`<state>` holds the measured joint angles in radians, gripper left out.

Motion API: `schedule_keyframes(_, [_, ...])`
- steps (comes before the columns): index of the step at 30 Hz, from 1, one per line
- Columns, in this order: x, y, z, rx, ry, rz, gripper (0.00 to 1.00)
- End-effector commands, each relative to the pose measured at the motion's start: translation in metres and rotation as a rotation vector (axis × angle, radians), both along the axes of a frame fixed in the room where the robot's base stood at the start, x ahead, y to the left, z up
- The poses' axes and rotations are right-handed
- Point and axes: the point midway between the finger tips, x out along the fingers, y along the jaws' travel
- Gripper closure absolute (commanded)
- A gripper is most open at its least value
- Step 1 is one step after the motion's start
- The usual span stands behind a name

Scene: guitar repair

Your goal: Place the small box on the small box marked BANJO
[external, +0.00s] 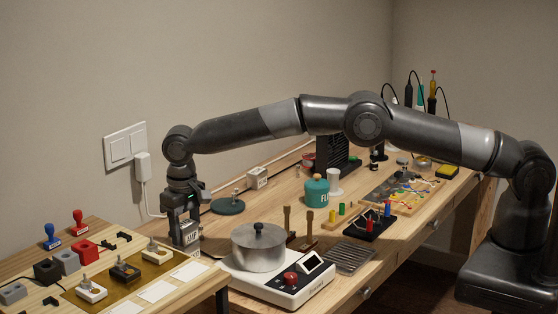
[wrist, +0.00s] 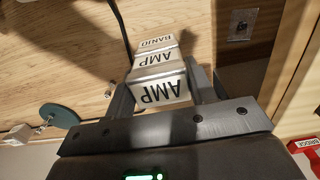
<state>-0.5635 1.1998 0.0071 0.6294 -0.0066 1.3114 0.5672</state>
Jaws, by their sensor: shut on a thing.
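My gripper (external: 186,238) is shut on a small white box marked AMP (wrist: 158,90), low over the left part of the bench. The wrist view shows the held box between the fingers, with AMP on two of its faces. The small box marked BANJO (wrist: 153,43) shows just beyond the held box in the wrist view, mostly hidden by it. The two look lined up and very close, but I cannot tell whether they touch.
A lower table with stamps (external: 79,224) and switches (external: 125,270) is at left. A green disc (external: 228,206) and another white box (external: 257,177) lie behind. A cable runs along the wall.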

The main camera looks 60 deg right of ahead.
Motion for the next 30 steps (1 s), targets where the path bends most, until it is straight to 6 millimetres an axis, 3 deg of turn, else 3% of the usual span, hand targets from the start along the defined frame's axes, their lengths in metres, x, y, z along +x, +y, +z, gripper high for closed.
schedule_keyframes(3, [0.000, 0.000, -0.003, 0.000, 0.001, 0.000, 0.74])
schedule_keyframes(4, [0.000, 0.000, -0.003, 0.000, 0.001, 0.000, 0.49])
schedule_keyframes(12, [0.000, 0.000, -0.003, 0.000, 0.001, 0.000, 0.28])
schedule_keyframes(22, [0.000, 0.000, 0.004, 0.001, -0.001, 0.000, 0.28])
schedule_keyframes(30, [0.001, 0.000, 0.057, 0.002, -0.003, 0.000, 0.28])
